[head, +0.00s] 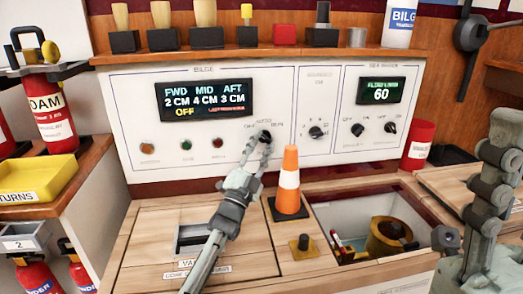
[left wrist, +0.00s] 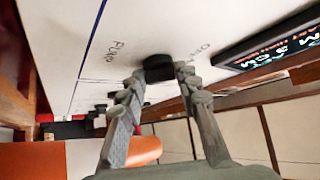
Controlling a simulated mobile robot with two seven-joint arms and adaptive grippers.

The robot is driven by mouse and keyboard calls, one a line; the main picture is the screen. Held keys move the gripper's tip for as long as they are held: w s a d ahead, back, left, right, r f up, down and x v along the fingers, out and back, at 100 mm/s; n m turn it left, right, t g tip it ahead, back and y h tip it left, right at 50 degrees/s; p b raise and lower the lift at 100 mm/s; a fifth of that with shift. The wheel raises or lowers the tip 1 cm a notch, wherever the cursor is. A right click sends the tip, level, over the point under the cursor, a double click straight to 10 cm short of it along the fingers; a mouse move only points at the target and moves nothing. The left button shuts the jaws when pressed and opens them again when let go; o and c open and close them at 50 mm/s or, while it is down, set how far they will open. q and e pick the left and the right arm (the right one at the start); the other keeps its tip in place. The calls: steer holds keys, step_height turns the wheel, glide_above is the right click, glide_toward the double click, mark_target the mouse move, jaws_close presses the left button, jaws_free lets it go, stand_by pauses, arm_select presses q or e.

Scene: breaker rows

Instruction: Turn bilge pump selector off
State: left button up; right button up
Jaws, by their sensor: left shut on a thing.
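The bilge pump selector is a black knob (head: 265,136) at the lower right of the BILGE panel (head: 215,165), with AUTO and RUN printed above it. My left gripper (head: 258,146) reaches up to the panel and is shut on this knob. In the left wrist view the black knob (left wrist: 158,68) sits between the two fingertips (left wrist: 160,77). Its pointer is hidden, so its setting cannot be read from the knob. The bilge display (head: 206,98) reads FWD 2 CM, MID 4 CM, AFT 3 CM, with yellow OFF below. Grey parts of my right arm (head: 497,165) stand at the right edge.
An orange and white cone (head: 290,185) stands just right of my left gripper. An open hatch (head: 322,212) holding a brass pump-like part (head: 390,240) lies right of it. Other knobs (head: 316,131) sit farther right on the panel. A yellow tray (head: 38,178) is at left.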

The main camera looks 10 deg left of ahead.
mark_target(264, 140)
stand_by(0.4)
arm_select(q)
steer(key=o, duration=1.1)
steer(key=shift+o, duration=0.2)
steer(key=shift+s+f, duration=0.25)
steer(key=v, duration=0.2)
steer(key=shift+s+a+f, duration=0.15)
steer(key=shift+s+f, duration=0.05)
steer(key=shift+s, duration=0.05)
steer(key=s+a, duration=0.2)
steer(key=s, duration=0.9)
steer(key=shift+s+a+r, duration=0.2)
steer(key=shift+s, duration=0.1)
